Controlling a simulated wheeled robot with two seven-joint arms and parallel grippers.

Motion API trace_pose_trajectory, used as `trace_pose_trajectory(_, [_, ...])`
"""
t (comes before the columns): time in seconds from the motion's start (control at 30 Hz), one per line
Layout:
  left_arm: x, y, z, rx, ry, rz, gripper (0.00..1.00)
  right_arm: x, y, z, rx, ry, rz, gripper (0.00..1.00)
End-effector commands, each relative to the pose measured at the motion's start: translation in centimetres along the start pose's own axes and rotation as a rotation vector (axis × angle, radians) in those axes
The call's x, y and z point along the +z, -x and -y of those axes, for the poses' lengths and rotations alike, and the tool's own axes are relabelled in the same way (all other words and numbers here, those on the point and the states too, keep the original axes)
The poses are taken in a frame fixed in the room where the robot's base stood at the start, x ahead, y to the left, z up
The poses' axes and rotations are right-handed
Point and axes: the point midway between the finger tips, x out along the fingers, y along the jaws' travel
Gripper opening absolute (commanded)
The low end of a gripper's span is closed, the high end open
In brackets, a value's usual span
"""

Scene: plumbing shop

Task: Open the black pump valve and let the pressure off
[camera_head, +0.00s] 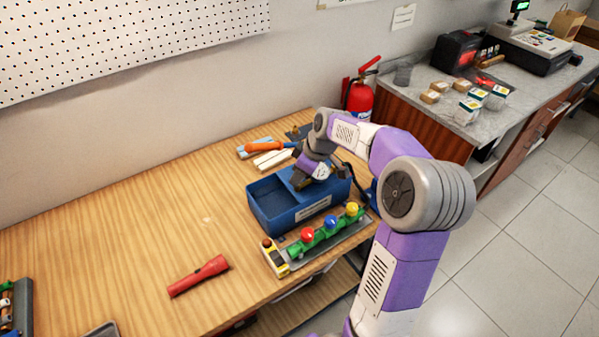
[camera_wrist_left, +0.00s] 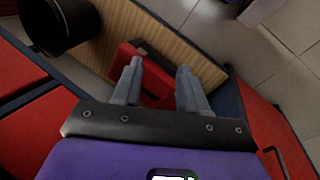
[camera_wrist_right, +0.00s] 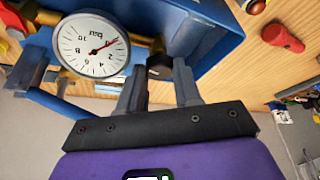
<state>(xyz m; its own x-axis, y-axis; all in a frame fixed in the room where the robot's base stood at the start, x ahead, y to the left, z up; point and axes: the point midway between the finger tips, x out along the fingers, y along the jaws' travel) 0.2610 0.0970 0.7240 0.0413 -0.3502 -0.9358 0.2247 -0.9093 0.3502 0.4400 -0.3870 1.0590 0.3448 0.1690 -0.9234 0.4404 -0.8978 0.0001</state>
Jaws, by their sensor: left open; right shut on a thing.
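The blue pump box (camera_head: 275,222) stands on the wooden bench, with its round white gauge (camera_head: 320,172) at its right end. In the right wrist view the gauge (camera_wrist_right: 90,45) reads in bar, and its red needle points toward the upper right, near the 0 figure. The black pump valve (camera_wrist_right: 159,62) shows between the fingertips of my right gripper (camera_wrist_right: 160,76), which is shut on it. In the head view my right gripper (camera_head: 301,182) is over the box, and the valve is hard to make out there. My left gripper (camera_wrist_left: 158,75) is open and empty, away from the pump.
A manifold with red, blue and yellow knobs (camera_head: 330,237) lies in front of the box. A red flashlight (camera_head: 199,276) lies at the front left. An orange-handled tool (camera_head: 265,147) lies behind. A red case (camera_wrist_left: 140,75) and a black bin (camera_wrist_left: 60,22) are below my left gripper.

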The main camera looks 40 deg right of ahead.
Motion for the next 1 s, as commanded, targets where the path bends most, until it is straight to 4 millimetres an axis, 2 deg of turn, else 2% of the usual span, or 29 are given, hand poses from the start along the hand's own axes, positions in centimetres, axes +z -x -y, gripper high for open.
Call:
trace_pose_trajectory(0.6, [0.01, 0.08, -0.03, 0.000, 0.000, 0.000, 0.43, 0.10, -0.08, -0.01, -0.019, 0.041, 0.003, 0.03])
trace_pose_trajectory(0.63, [0.01, 0.08, -0.03, 0.000, 0.000, 0.000, 0.43, 0.11, -0.08, -0.01, -0.019, 0.041, 0.003, 0.35])
trace_pose_trajectory(0.7, [0.01, 0.08, -0.03, 0.000, 0.000, 0.000, 0.43, 0.10, -0.08, -0.01, -0.018, 0.040, 0.003, 0.43])
trace_pose_trajectory(1.0, [0.01, 0.14, -0.06, 0.000, 0.000, 0.000, 0.43, 0.03, 0.23, -0.05, -0.016, 0.040, 0.001, 0.43])
